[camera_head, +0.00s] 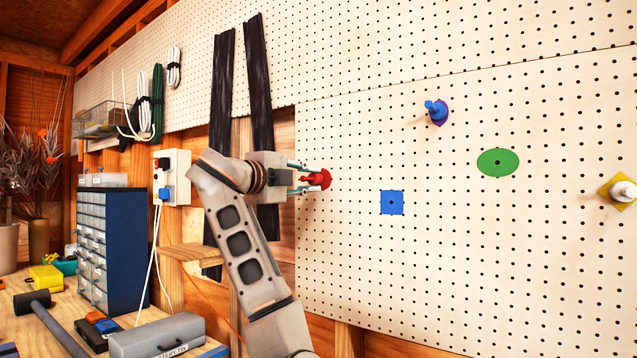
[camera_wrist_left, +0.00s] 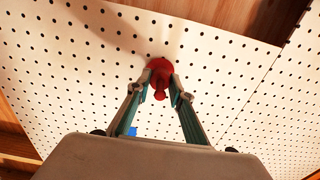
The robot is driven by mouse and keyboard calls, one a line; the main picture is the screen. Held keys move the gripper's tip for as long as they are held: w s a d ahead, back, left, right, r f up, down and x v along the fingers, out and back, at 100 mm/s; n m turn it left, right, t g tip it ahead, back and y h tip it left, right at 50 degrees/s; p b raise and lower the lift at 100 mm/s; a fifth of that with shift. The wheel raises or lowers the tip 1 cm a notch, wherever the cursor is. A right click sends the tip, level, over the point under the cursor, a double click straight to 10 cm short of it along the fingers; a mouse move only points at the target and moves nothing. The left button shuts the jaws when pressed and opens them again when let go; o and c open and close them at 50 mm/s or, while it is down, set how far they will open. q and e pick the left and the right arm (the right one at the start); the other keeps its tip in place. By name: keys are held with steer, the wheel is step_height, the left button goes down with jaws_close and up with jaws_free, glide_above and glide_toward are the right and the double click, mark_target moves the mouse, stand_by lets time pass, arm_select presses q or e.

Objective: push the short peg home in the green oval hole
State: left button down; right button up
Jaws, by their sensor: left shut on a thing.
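The green oval (camera_head: 498,162) is on the pegboard right of centre in the head view, with a dark hole in its middle and no peg in it. My left gripper (camera_head: 310,180) is at the board's left edge, shut on a red peg (camera_head: 321,179). The red peg also shows in the left wrist view (camera_wrist_left: 160,74) between the fingers (camera_wrist_left: 160,82), its wide end against or very near the board. Fingers hide part of it. I cannot tell how deep it sits. My right gripper is not in view.
A blue peg on a purple patch (camera_head: 437,112) and a white peg on a yellow patch (camera_head: 622,190) stick out of the pegboard (camera_head: 450,260). A blue square (camera_head: 392,202) has an empty hole. A drawer cabinet (camera_head: 125,240) and bench stand at the left.

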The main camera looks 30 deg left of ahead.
mark_target(302, 179)
arm_select(q)
steer(key=shift+s+a+b, duration=0.15)
steer(key=shift+s+b, duration=0.45)
steer(key=shift+s, duration=1.45)
